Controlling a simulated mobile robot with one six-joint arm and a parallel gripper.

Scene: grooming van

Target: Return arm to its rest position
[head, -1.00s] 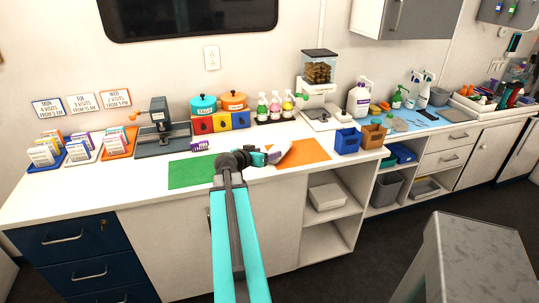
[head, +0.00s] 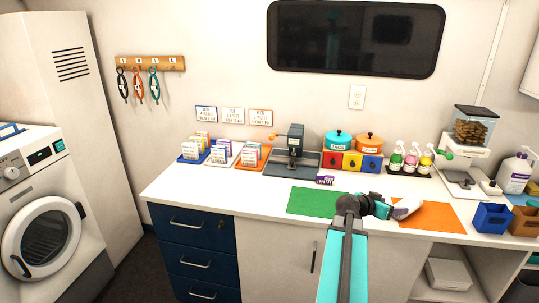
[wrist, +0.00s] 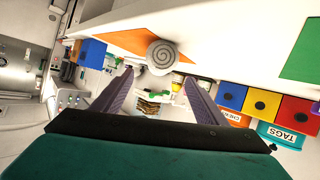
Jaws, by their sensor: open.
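My arm reaches over the white counter (head: 265,210) in the head view, bent low at the wrist. My gripper (head: 404,208) is over the counter between the green mat and the orange mat, pointing right. In the wrist view my gripper (wrist: 158,76) is open, with its two purple fingers spread apart. A grey roll with a spiral face (wrist: 162,56) shows just beyond the fingertips, in front of the orange mat (wrist: 122,41). I see nothing held between the fingers. In the head view the fingertips are too small to make out.
The green mat (head: 317,203) is left of my gripper, with a purple-and-white brush (head: 325,180) behind it. The orange mat (head: 435,217) is on its right. Colored bins (head: 351,163), bottles (head: 411,160) and a blue box (head: 492,218) stand around. The counter's front left is clear.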

